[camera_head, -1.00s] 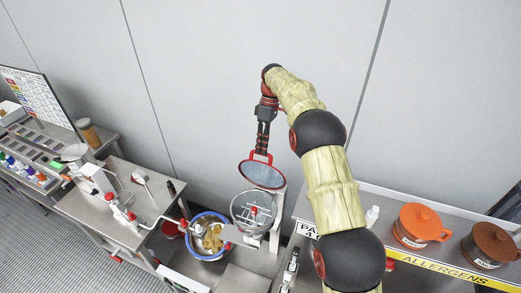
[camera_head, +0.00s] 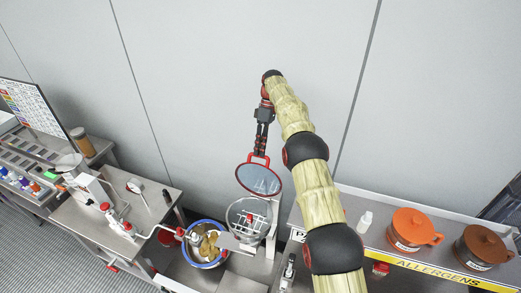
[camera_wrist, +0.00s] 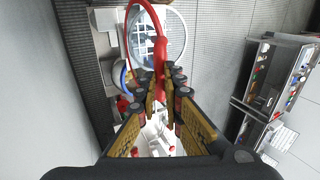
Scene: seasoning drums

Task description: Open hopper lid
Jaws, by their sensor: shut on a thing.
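The hopper lid (camera_head: 258,180) is a round, see-through disc with a red rim and a red handle at its top. It stands raised and tilted steeply above the hopper (camera_head: 249,218), a round clear bowl with a wire grid and a red part inside. My gripper (camera_head: 262,152) is shut on the lid's red handle. In the wrist view the red handle (camera_wrist: 160,65) runs between the fingertips (camera_wrist: 162,88), with the lid's red rim curving away at the upper left. The hopper's mouth is uncovered in the head view.
A blue-rimmed bowl (camera_head: 205,243) with yellowish pieces stands left of the hopper. A steel table (camera_head: 110,225) with red-capped pipework is further left. An orange pot (camera_head: 414,228), a brown pot (camera_head: 484,246) and a white bottle (camera_head: 365,221) stand on the right shelf. The wall is behind.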

